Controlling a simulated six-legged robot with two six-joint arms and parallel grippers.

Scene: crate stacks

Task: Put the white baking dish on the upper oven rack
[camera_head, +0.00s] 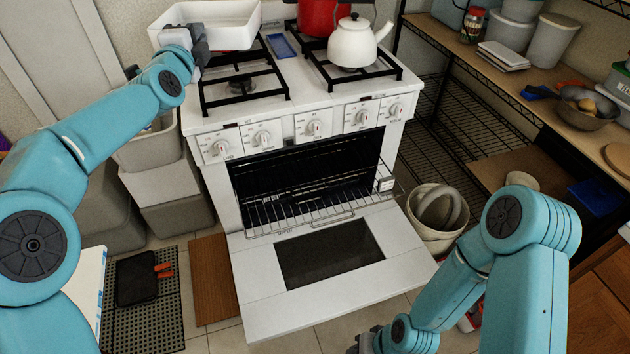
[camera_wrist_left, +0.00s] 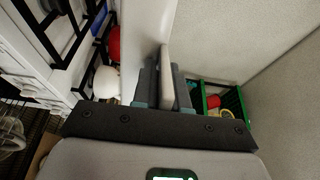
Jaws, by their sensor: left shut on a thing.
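The white baking dish (camera_head: 232,25) is at the back left of the stove top in the head view, above the left burner. My left gripper (camera_head: 198,42) is shut on its left edge; in the left wrist view the fingers (camera_wrist_left: 166,85) pinch the dish's wall (camera_wrist_left: 142,45). The white oven (camera_head: 300,130) has its door (camera_head: 330,265) folded down open.
A white kettle (camera_head: 352,42) and a red pot (camera_head: 316,17) stand on the right burners. A beige bin (camera_head: 437,225) stands right of the open door. Wire shelving (camera_head: 470,120) with containers fills the right side. Grey crates (camera_head: 165,190) are left of the oven.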

